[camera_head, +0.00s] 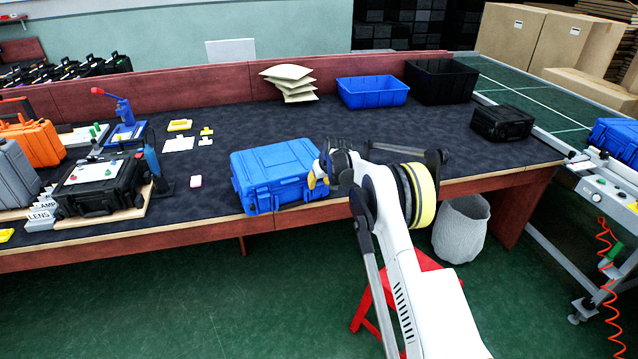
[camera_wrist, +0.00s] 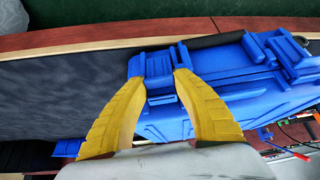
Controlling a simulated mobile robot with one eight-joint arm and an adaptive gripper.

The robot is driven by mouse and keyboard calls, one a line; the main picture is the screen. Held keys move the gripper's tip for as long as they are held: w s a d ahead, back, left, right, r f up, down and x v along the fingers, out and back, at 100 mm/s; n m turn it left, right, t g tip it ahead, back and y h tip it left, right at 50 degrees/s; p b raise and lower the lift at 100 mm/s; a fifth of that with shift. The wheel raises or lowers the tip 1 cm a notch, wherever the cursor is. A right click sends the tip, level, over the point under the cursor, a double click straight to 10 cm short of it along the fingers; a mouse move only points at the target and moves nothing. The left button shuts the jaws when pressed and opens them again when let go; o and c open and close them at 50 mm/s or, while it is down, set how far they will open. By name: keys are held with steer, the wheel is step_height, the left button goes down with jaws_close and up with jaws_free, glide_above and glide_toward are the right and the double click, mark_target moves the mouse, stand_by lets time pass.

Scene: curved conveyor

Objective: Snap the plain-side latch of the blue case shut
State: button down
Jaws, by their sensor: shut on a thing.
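The blue case (camera_head: 268,168) lies closed on the dark work mat, near the table's front edge. My gripper (camera_head: 318,178) is at the case's front right corner. In the wrist view, the yellow fingers of my gripper (camera_wrist: 161,76) close on both sides of a blue latch (camera_wrist: 159,68) at one end of the case's front side. A second blue latch (camera_wrist: 284,55) and the black handle (camera_wrist: 215,40) show farther along the same side of the case (camera_wrist: 215,80). The fingers hide part of the gripped latch, and I cannot tell if it is fully seated.
A blue bin (camera_head: 372,92) and a black bin (camera_head: 440,82) stand at the back. A black case (camera_head: 502,122) sits to the right, near the conveyor (camera_head: 535,105). The mat behind the blue case is clear.

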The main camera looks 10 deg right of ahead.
steer(key=shift+f, duration=0.1)
steer(key=c, duration=0.9)
jaws_free()
steer(key=shift+c, duration=0.2)
steer(key=v, duration=1.2)
